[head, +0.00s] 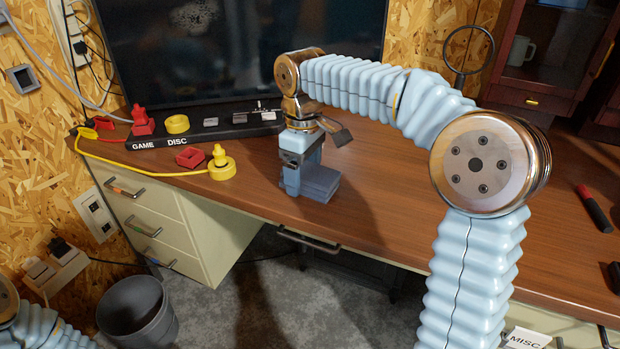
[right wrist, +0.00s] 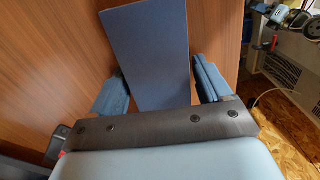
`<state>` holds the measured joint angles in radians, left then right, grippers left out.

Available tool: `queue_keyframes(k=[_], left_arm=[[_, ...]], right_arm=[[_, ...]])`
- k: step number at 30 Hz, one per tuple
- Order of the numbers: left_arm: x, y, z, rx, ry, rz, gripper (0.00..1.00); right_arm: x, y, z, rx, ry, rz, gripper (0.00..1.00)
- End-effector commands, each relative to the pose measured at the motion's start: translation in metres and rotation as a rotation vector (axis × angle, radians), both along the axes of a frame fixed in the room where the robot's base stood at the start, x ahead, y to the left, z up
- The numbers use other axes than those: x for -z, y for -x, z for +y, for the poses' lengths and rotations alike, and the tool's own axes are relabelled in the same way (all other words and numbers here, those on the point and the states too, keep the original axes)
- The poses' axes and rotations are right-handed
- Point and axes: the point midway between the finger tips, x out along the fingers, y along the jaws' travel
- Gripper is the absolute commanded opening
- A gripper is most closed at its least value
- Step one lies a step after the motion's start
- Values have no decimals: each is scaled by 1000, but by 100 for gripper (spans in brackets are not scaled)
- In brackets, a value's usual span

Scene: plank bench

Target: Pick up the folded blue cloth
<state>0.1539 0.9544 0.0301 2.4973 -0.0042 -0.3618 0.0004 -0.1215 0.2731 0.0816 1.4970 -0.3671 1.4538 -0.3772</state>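The folded blue cloth (head: 320,184) lies on the brown desk near its front edge, as a flat, thick stack. It also shows in the right wrist view (right wrist: 152,52). My right gripper (head: 304,178) points down at the left end of the cloth and partly hides that end. In the right wrist view the gripper (right wrist: 163,82) is open, with one blue finger on each side of the cloth. Whether either finger touches the cloth is hard to tell. My left gripper is out of view; only part of my left arm shows at the lower left.
A black GAME/DISC rack (head: 205,130) with red, yellow and grey pieces stands behind. A red piece (head: 190,157) and a yellow piece (head: 222,165) lie left of the cloth. A dark monitor (head: 240,50) stands at the back.

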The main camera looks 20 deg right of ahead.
Motion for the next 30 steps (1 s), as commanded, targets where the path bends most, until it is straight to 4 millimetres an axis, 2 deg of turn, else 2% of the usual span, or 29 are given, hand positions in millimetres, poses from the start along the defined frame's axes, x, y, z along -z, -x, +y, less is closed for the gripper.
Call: queue_keyframes(k=[1,6,7,14,19,23,30], left_arm=[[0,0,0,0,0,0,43],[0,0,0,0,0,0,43],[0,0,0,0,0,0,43],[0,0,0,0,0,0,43],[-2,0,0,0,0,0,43],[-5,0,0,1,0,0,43],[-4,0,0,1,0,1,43]], right_arm=[[0,0,0,0,0,0,70],[0,0,0,0,0,0,44],[0,0,0,0,0,0,43],[-1,0,0,0,-1,-1,42],[-12,-1,0,-1,-1,-3,42],[-34,-1,1,-2,-1,-5,42],[-81,40,8,-2,-1,-4,42]])
